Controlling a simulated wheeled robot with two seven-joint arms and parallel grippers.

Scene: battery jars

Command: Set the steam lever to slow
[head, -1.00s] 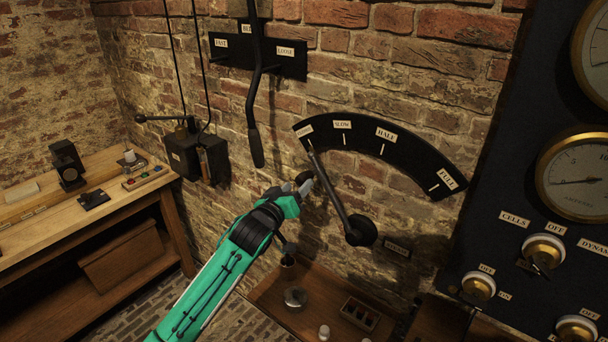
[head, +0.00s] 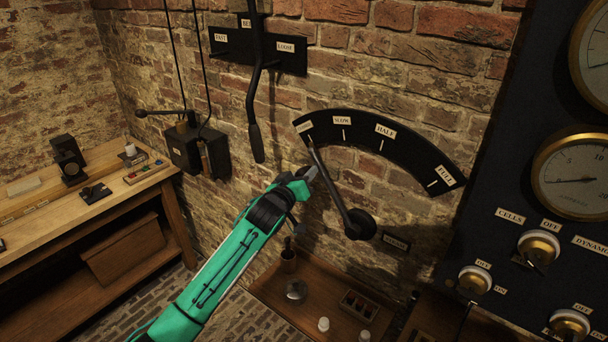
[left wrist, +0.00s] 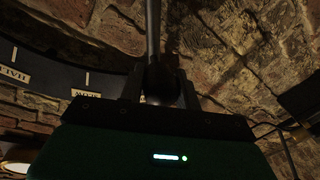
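The steam lever (head: 333,185) is a dark bar on a round pivot (head: 360,225). It leans up and left, its tip at the leftmost label of the black curved scale (head: 408,146). The SLOW label (head: 341,121) is just right of that, then HALF and FULL. My left gripper (head: 312,173) is at the upper part of the lever. In the left wrist view the lever's dark bar (left wrist: 153,30) runs between the two fingers (left wrist: 160,88). Whether they press on it is too dark to tell. My right gripper is out of view.
A second hanging lever (head: 254,110) with FAST and LOOSE labels is left of the scale. A dial panel (head: 490,190) stands at right. A wooden tray (head: 265,290) with small items lies below, and a workbench (head: 95,215) stands at left.

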